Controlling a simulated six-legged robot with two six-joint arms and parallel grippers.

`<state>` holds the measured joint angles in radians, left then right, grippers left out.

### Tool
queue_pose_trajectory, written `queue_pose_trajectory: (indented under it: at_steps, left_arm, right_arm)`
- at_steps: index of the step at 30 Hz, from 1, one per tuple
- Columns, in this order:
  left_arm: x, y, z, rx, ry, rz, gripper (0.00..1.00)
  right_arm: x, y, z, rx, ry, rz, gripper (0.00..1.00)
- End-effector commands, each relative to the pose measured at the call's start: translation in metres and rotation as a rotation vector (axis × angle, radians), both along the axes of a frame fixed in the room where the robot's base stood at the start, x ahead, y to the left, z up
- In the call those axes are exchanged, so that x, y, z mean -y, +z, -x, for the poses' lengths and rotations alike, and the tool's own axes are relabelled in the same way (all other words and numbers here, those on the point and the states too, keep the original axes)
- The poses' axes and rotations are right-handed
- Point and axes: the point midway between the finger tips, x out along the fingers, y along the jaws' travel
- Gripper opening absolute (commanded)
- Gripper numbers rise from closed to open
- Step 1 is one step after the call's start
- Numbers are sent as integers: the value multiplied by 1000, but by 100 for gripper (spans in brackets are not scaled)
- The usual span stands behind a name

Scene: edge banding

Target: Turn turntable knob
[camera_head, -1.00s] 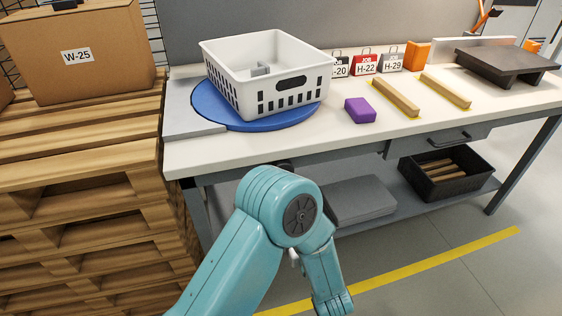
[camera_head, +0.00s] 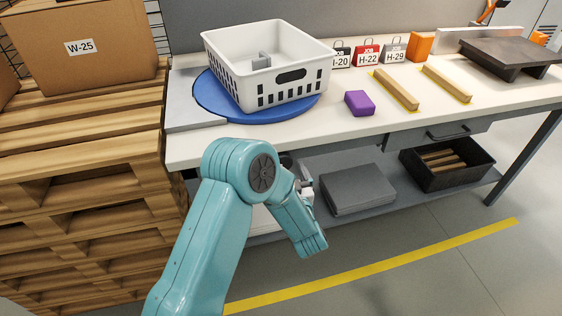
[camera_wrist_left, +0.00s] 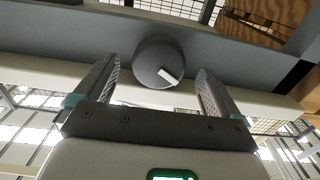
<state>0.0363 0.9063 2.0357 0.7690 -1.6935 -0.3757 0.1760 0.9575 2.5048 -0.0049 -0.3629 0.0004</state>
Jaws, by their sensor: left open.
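The blue turntable (camera_head: 208,97) lies on the left end of the workbench with a white slotted basket (camera_head: 283,78) on it. In the left wrist view, a round dark grey knob (camera_wrist_left: 150,55) with a white pointer mark sits on a grey rail. The pointer slants in the picture. My left gripper (camera_wrist_left: 157,72) is open, with one finger on each side of the knob and visible gaps to it. I cannot tell how far the knob reaches between the fingers. In the head view my left arm hides most of the gripper. My right gripper is not in view.
The workbench (camera_head: 330,136) holds a purple block (camera_head: 359,103), two wooden strips (camera_head: 396,90), job tags and a dark raised stand (camera_head: 505,55). Pallets with a cardboard box (camera_head: 80,45) stand close on the left. A lower shelf holds a grey case (camera_head: 345,185) and a black crate (camera_head: 447,163).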

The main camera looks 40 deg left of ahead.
Motion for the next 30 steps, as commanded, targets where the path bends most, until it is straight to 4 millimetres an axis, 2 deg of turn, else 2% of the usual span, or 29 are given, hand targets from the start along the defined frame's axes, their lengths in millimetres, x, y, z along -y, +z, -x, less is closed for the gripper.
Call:
queue_pose_trajectory:
  at_steps: [3,7,19,24,30]
  left_arm:
    - [-18,0,-15,1,4,0,97]
    - [-29,0,-27,1,2,1,97]
    - [-35,0,-33,-1,0,0,97]
    - [-35,0,-33,-1,0,0,43]
    - [-35,-1,-32,6,0,7,43]
  right_arm:
    - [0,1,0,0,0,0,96]
    - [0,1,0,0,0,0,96]
    - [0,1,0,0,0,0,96]
    - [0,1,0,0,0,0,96]
    - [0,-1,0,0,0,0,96]
